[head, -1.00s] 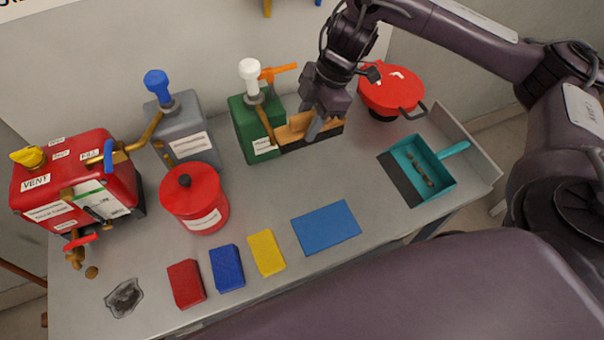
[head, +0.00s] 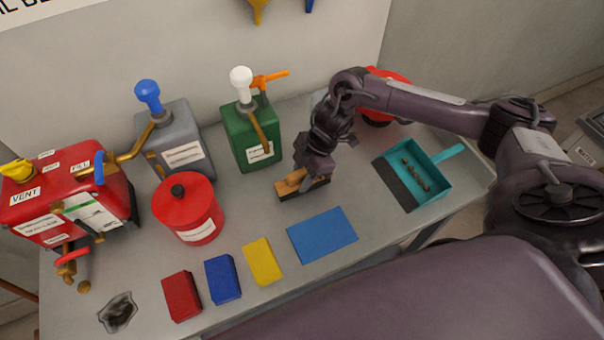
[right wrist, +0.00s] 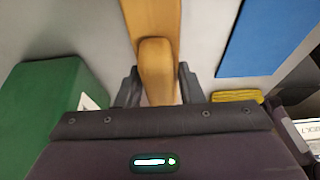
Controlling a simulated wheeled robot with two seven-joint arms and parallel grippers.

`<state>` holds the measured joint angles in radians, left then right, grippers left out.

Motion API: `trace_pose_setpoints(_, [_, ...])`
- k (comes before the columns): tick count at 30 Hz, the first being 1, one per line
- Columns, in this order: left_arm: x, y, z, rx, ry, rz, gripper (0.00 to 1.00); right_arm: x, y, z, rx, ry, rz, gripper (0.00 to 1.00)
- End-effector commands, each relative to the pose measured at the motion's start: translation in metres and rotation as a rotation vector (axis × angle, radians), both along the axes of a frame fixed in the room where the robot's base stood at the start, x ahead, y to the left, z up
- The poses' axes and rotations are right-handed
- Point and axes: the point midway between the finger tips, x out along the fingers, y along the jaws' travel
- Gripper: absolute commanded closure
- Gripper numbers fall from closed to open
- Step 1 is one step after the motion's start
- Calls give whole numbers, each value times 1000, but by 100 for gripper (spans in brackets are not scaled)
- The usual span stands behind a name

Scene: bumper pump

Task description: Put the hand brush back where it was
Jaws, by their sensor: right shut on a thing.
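The hand brush (head: 290,185) has an orange-tan wooden body with a dark bristle edge below. In the head view it is over the middle of the table, above the blue mat and in front of the green can. My right gripper (head: 306,182) is shut on it; I cannot tell whether the bristles touch the table. In the right wrist view the brush's wooden handle (right wrist: 157,60) lies between the two fingers. My left gripper is not in view.
A green can (head: 255,135), grey can (head: 178,140) and red round bin (head: 190,212) stand left. A teal dustpan (head: 432,185) holding brown bits lies right. The blue mat (head: 322,236) and yellow (head: 262,261), blue (head: 222,279) and red (head: 181,296) blocks lie in front.

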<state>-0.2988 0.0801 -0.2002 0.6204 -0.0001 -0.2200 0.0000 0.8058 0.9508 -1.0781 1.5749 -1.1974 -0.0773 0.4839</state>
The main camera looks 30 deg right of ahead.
Motion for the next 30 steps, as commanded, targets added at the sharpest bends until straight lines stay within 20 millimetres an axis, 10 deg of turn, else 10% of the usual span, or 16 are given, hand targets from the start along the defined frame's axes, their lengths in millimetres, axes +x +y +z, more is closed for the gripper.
trace_pose_setpoints(11, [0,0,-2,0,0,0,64,0,0,-5,0,-1,0,98])
trace_pose_setpoints(12, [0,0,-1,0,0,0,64,0,0,-5,0,-1,0,64])
trace_pose_setpoints(17, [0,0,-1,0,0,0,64,0,0,-4,0,-1,0,44])
trace_pose_setpoints(30, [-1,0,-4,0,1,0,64,1,-6,10,0,-5,0,44])
